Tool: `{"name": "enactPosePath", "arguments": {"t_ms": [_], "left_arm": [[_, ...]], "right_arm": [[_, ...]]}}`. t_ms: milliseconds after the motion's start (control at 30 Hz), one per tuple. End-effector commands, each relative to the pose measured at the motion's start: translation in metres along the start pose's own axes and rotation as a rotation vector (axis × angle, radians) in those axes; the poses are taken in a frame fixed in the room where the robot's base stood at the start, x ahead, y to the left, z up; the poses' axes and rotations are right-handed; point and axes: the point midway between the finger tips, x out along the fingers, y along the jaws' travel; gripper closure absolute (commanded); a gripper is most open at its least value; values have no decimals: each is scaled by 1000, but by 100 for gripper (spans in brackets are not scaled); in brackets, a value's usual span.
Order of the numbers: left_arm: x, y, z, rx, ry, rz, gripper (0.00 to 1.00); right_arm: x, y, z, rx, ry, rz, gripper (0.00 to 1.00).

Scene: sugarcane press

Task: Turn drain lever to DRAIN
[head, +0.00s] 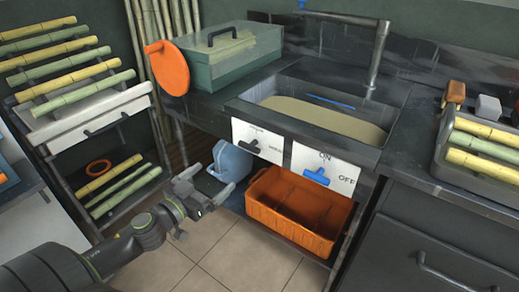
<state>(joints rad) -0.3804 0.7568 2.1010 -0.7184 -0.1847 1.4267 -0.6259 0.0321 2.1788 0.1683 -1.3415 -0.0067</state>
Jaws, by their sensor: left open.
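A white panel (273,133) on the left of the sink front carries small lettering too blurred to read surely. A dark lever (248,147) sits at its lower left; this may be the drain lever. A second white panel (335,166) reads ON at the top and OFF at the right, with a blue lever (316,176) on it. My left gripper (209,181) is open and empty, low and to the left of both panels, apart from the levers. My right gripper is out of view.
The sink (384,109) holds murky yellowish liquid, with a tap (378,50) behind. An orange crate (290,212) and a blue jug (231,161) stand below. Cane racks (65,120) are at the left. Tiled floor (240,258) is clear in front.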

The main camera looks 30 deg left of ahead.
Motion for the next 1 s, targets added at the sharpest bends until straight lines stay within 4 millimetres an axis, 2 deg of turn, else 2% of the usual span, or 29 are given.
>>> {"name": "enactPosePath", "arguments": {"t_ms": [467, 867, 1000], "left_arm": [[31, 0, 0, -4, 3, -2, 0], [57, 0, 2, -2, 1, -2, 0], [75, -1, 3, -3, 4, -4, 0]], "right_arm": [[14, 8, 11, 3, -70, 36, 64], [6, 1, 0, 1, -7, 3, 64], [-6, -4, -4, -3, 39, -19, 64]]}}
